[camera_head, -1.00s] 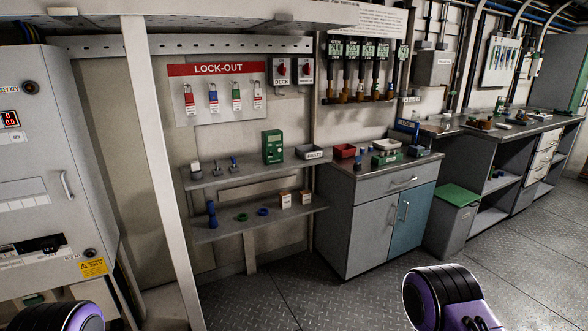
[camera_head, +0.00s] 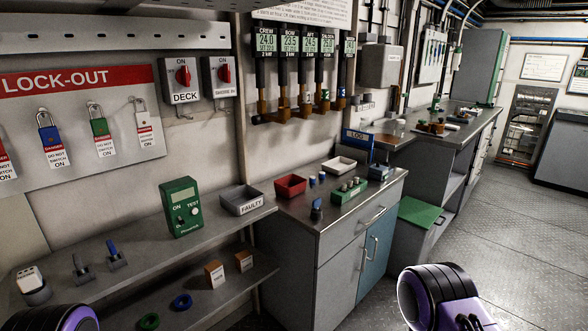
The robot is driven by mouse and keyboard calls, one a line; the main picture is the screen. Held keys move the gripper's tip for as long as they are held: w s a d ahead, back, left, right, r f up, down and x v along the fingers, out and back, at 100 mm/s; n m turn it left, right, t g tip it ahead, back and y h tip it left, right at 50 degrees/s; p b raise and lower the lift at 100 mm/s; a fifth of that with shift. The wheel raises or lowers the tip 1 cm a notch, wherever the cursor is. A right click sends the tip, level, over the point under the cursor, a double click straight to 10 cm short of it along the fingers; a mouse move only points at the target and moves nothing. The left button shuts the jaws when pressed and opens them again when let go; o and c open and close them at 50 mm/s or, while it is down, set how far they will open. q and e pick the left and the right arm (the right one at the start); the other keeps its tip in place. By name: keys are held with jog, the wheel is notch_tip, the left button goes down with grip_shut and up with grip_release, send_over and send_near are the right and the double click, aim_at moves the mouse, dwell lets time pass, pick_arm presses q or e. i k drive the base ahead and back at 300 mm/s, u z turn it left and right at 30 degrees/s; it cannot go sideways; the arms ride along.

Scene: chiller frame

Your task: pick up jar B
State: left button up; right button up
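I cannot pick out jar B; no label with that letter is readable. Small items stand on the cabinet top (camera_head: 285,215), including a small dark item (camera_head: 316,211) near its front edge and a small blue-topped item (camera_head: 312,181) behind the red tray. They are too small to identify as jars.
Left are a FAULTY bin (camera_head: 241,199), a green tester (camera_head: 182,207) and shelves. A green-lidded bin (camera_head: 418,213) stands right. Floor (camera_head: 500,210) is open at right.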

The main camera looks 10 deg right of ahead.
aim_at(399, 127)
jog(key=z, duration=0.7)
jog(key=i, duration=1.2)
jog(key=z, duration=0.8)
